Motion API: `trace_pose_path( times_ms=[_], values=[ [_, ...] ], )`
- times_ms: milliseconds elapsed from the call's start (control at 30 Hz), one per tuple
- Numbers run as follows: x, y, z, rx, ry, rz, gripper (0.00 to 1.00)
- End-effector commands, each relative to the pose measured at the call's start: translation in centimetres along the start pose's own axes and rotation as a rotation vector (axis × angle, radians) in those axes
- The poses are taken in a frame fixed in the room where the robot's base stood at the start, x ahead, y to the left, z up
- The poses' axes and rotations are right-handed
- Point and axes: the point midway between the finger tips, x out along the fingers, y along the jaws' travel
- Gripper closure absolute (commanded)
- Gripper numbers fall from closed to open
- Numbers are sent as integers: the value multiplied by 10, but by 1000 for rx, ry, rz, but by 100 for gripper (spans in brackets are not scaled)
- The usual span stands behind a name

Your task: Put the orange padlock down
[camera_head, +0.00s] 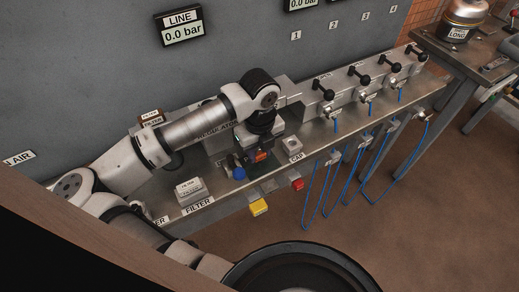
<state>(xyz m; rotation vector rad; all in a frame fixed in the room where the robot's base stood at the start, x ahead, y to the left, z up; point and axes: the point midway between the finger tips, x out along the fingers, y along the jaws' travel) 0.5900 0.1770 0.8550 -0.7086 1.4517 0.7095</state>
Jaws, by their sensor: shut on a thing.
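The orange padlock (260,156) shows as a small orange-red patch at the lower end of my gripper (258,150). My gripper points down above the metal bench (222,207), between the blue knob and the CAP label, and is shut on the padlock. The dark gripper body and wrist hide most of the padlock and the jaws. I cannot tell whether the padlock touches anything beneath it.
A blue knob (239,173) stands close to my gripper. A white FILTER block (188,188) sits at left, a CAP block (293,146) at right. Yellow (258,207) and red (298,184) pieces are at the front edge. Black-handled valves (361,77) and blue hoses (325,187) are further right.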

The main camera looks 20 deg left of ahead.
Motion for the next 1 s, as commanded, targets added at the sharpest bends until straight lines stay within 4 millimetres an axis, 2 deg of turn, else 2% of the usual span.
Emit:
trace_pose_path(
  times_ms=[33, 67, 233, 500, 667, 1000],
  values=[
    [3, 0, 0, 0, -1, 0, 100],
    [2, 0, 0, 0, -1, 0, 67],
    [1, 0, 0, 0, 0, 0, 46],
    [0, 0, 0, 0, 0, 0, 46],
    [-7, 0, 1, 0, -2, 0, 46],
    [-79, 0, 1, -1, -4, 2, 46]
  ],
)
